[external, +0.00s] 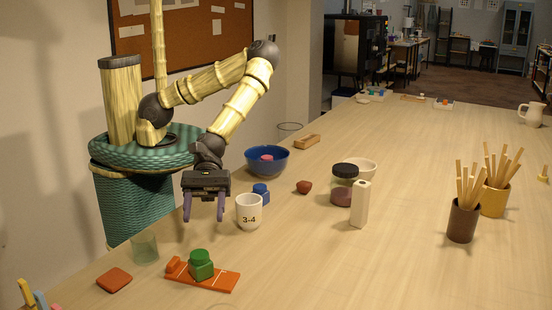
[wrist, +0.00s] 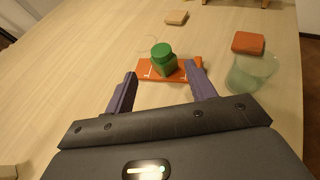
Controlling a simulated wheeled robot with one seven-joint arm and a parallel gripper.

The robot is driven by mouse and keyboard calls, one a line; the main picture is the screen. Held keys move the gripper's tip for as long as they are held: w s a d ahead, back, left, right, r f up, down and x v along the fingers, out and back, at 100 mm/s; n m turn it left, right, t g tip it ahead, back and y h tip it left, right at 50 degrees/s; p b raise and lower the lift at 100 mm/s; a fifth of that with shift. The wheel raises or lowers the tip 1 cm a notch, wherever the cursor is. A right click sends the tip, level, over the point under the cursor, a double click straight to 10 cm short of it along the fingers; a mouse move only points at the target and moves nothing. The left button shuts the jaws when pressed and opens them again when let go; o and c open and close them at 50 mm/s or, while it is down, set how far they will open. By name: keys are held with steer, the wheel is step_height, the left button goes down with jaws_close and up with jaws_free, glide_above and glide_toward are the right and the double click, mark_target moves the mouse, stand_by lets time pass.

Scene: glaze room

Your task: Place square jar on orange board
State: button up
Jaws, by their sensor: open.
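The square jar (external: 201,270) is green with a round green lid. It stands upright on the orange board (external: 222,282), which has pale lines across it. Both also show in the wrist view, the jar (wrist: 164,66) near the middle of the board (wrist: 148,75). My gripper (external: 203,218) is open and empty, above the table and behind the jar in the external view. In the wrist view its fingers (wrist: 160,70) point toward the jar from either side of the picture, apart from it. The jar hides part of the board.
A clear glass (external: 145,248) and a flat red-orange block (external: 114,280) are left of the board. A white cup (external: 249,212), a small blue jar (external: 261,193) and a blue bowl (external: 267,162) stand behind it. The table right of the board is clear.

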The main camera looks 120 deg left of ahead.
steer(key=shift+s+a+r, duration=0.2)
steer(key=shift+s+a, duration=0.05)
steer(key=shift+a, duration=0.15)
steer(key=shift+o, duration=0.5)
